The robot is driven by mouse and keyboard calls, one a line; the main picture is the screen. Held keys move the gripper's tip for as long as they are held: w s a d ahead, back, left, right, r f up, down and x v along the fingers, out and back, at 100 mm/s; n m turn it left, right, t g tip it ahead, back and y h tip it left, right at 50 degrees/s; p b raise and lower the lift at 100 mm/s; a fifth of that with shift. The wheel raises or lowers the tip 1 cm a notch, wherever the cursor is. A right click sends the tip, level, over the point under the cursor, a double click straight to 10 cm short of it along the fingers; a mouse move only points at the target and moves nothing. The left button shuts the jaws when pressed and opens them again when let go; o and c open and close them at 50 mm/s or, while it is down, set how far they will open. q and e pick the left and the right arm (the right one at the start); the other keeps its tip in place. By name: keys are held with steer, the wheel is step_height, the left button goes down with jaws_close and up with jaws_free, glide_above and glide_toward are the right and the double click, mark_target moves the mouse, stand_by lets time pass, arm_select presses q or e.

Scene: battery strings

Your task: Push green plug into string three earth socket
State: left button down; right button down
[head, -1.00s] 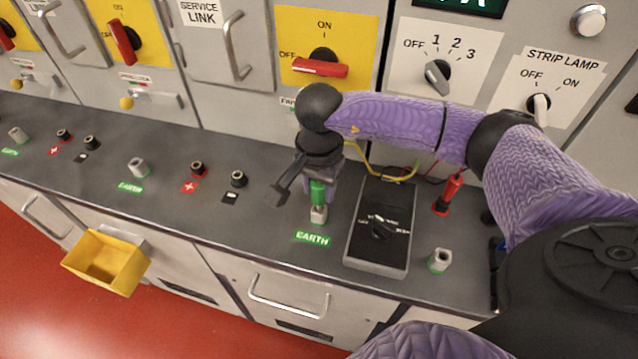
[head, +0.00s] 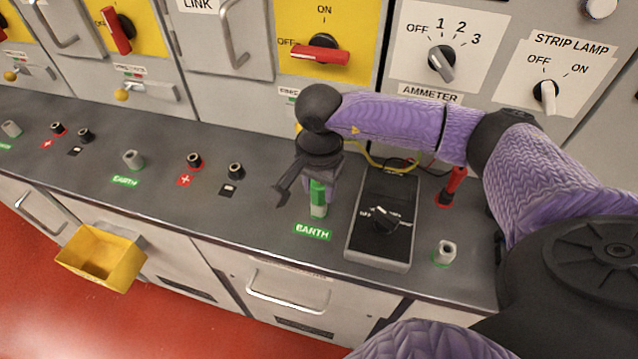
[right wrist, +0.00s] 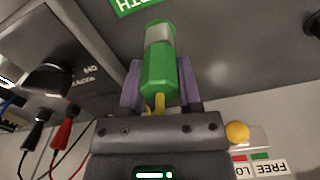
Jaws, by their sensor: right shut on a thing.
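My right gripper (head: 319,186) is shut on the green plug (head: 318,191), which points down at the counter behind the EARTH label (head: 313,233). The right wrist view shows the plug (right wrist: 160,75) between the two purple fingers, with a yellow lead at its back. The plug's front end meets the grey earth socket (right wrist: 158,34), in line with it. A green ring shows at the socket's base. How deep the plug sits is hard to tell. My left gripper is not in view.
A black meter box (head: 384,218) stands right of the plug, close to my gripper. A red plug (head: 453,186) and another grey socket (head: 445,252) are farther right. Red and black sockets (head: 235,171) lie to the left. A yellow bin (head: 101,259) hangs on the front.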

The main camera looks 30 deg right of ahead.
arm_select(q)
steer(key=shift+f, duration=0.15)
arm_select(e)
steer(key=shift+f, duration=0.2)
steer(key=c, duration=0.6)
jaws_free()
steer(key=o, duration=0.3)
steer(key=shift+r, duration=0.1)
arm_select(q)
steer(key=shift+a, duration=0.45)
arm_select(e)
steer(key=shift+o, duration=0.5)
step_height(320, 180, up, 10)
steer(key=shift+f+p, duration=0.1)
steer(key=shift+p, duration=0.75)
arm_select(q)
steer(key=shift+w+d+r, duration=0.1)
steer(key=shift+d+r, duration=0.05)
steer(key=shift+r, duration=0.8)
